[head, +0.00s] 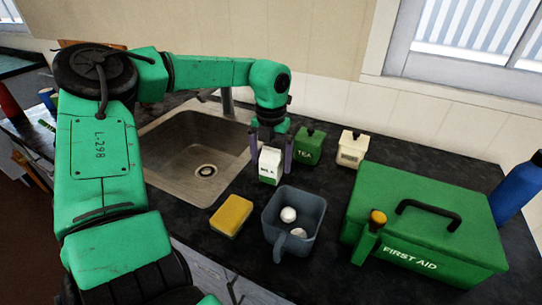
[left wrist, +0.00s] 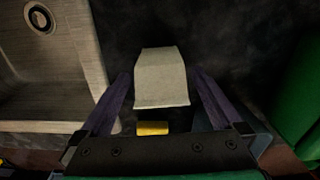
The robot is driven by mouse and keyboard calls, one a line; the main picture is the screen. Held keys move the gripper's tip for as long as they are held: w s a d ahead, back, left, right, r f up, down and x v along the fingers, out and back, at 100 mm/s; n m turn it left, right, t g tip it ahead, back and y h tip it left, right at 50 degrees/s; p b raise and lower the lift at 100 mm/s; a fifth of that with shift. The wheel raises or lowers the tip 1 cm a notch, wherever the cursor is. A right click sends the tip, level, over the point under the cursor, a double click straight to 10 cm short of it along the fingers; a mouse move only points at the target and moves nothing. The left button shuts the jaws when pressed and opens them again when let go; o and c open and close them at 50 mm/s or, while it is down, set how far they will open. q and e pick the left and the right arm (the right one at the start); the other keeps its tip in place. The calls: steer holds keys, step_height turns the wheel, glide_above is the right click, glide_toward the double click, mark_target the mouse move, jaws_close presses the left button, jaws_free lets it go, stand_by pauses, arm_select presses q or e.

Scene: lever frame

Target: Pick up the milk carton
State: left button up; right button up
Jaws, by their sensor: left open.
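The milk carton (head: 269,166) is small and white with a green label area, upright on the dark counter beside the sink. My left gripper (head: 271,155) is over it with its two purple fingers spread, one on each side of the carton. In the left wrist view the carton (left wrist: 162,78) appears pale, between and slightly beyond the fingertips of the open gripper (left wrist: 162,80). Gaps show between the carton and both fingers. My right gripper is in neither view.
A sink (head: 190,150) lies left of the carton. A green tea canister (head: 309,147) and a cream canister (head: 352,150) stand right of it. A yellow sponge (head: 231,215), a grey container (head: 292,212) and a green first aid box (head: 425,225) are nearer me.

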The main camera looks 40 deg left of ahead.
arm_select(q)
steer(key=c, duration=1.4)
steer(key=shift+w, duration=0.1)
